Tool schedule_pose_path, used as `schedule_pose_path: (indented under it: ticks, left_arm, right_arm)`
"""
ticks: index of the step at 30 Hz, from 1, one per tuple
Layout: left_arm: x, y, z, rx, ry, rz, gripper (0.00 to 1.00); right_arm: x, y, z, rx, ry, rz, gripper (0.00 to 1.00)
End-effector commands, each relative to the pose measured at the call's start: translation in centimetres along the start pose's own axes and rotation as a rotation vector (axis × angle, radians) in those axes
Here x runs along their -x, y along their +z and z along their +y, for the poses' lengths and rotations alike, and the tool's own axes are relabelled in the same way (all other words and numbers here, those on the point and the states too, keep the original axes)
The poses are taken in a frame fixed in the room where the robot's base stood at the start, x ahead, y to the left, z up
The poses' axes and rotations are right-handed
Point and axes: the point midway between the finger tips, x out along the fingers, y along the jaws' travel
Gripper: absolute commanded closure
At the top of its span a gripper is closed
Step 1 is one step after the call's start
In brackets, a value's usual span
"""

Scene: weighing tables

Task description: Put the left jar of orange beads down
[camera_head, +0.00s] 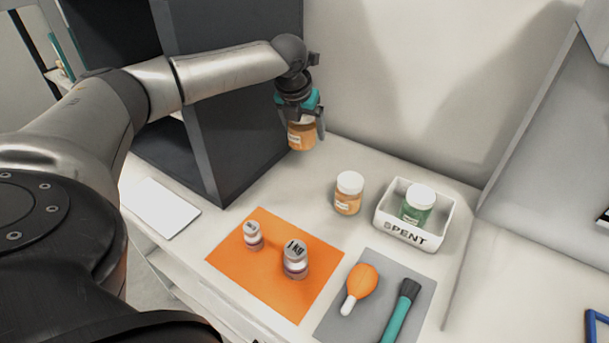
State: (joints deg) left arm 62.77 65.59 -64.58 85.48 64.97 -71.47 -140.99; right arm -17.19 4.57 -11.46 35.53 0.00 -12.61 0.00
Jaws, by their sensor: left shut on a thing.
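A jar of orange beads (301,138) with a pale label is held in my left gripper (303,125), which is shut on it. The gripper points down near the back wall, in front of the dark shelf unit, and the jar looks to be above the table top. The fingers and wrist hide the jar's top. A second jar of orange beads (348,194) with a white lid stands upright on the table, to the right and nearer, apart from the gripper. My right gripper is not in view.
A white tray marked SPENT (405,232) holds a green jar (418,204). An orange mat (262,278) bears two weights. A grey mat (345,322) bears an orange bulb blower (362,281) and a teal brush (398,312). A dark shelf unit (225,110) and a white card (160,208) are left.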

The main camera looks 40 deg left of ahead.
Motion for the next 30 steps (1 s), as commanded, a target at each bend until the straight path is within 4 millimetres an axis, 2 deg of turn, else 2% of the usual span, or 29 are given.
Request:
schedule_pose_path:
  ticks: [1,3,7,14,22,25,30]
  left_arm:
    - [-1.6,-0.7,0.0,0.001,0.001,0.002,0.87]
    - [-3.2,-1.4,0.0,0.001,0.0,0.001,0.87]
    - [-5.7,-2.3,-0.1,0.002,-0.001,0.0,0.87]
    - [-7.5,-3.1,0.0,0.002,-0.001,-0.002,0.87]
    - [-11.6,-4.8,-0.1,0.002,-0.001,0.0,0.87]
    - [-12.3,-5.1,-0.1,0.002,-0.001,-0.001,0.87]
    - [-12.3,-5.1,-0.1,0.002,-0.001,-0.003,0.87]
  right_arm:
    - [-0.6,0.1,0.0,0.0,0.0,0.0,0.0]
    - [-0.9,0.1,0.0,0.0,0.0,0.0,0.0]
    - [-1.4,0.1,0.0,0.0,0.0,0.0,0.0]
    - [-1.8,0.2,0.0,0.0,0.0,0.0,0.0]
    - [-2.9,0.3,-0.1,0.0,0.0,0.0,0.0]
    - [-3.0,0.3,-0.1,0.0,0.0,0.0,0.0]
    - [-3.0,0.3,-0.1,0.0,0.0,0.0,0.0]
